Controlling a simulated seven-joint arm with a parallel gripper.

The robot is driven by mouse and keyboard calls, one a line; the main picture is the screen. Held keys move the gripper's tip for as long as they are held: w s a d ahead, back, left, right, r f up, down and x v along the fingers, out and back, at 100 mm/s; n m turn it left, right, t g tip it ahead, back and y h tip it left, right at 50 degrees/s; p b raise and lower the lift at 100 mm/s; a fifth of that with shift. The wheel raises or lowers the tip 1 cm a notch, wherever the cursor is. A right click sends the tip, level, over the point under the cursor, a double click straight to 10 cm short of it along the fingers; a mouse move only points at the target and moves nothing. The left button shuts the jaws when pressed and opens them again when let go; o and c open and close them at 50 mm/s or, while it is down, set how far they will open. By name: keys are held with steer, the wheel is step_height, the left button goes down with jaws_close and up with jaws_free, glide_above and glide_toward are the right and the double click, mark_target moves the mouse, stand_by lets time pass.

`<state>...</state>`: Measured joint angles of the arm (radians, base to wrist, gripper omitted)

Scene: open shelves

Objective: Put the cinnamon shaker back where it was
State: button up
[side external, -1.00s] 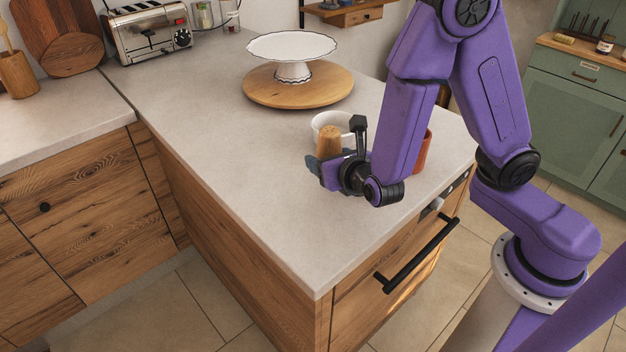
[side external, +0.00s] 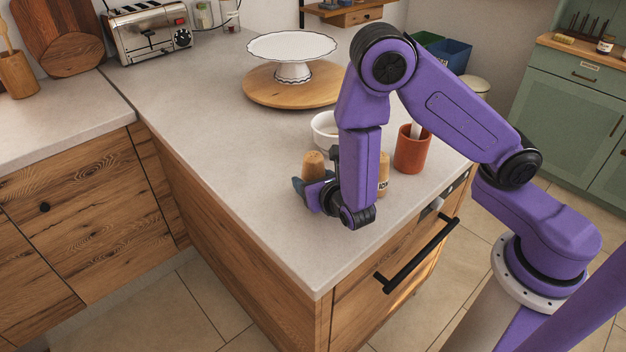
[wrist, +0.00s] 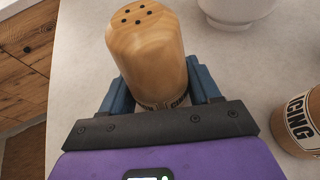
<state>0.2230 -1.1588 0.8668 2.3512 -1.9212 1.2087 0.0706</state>
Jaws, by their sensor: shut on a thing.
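A wooden shaker (side external: 314,165) with small holes in its rounded top is held upright in my gripper (side external: 318,190). In the wrist view the shaker (wrist: 147,50) sits between the two blue fingers of my gripper (wrist: 160,88). A label shows low on it, mostly hidden by my gripper, so I cannot read its name for sure. It is at or just above the counter; I cannot tell if its base touches. A second wooden shaker, labelled ICING (wrist: 300,118), stands to the right, partly behind my arm in the side view (side external: 384,178).
A white bowl (side external: 324,128) stands just behind my gripper. An orange-red pot (side external: 411,152) with a pale utensil stands to the right. A white cake stand (side external: 292,48) on a round wooden board (side external: 262,92) is farther back. The counter (side external: 235,170) to the left is clear.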

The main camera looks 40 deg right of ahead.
steer(key=shift+f, duration=0.15)
steer(key=o, duration=1.1)
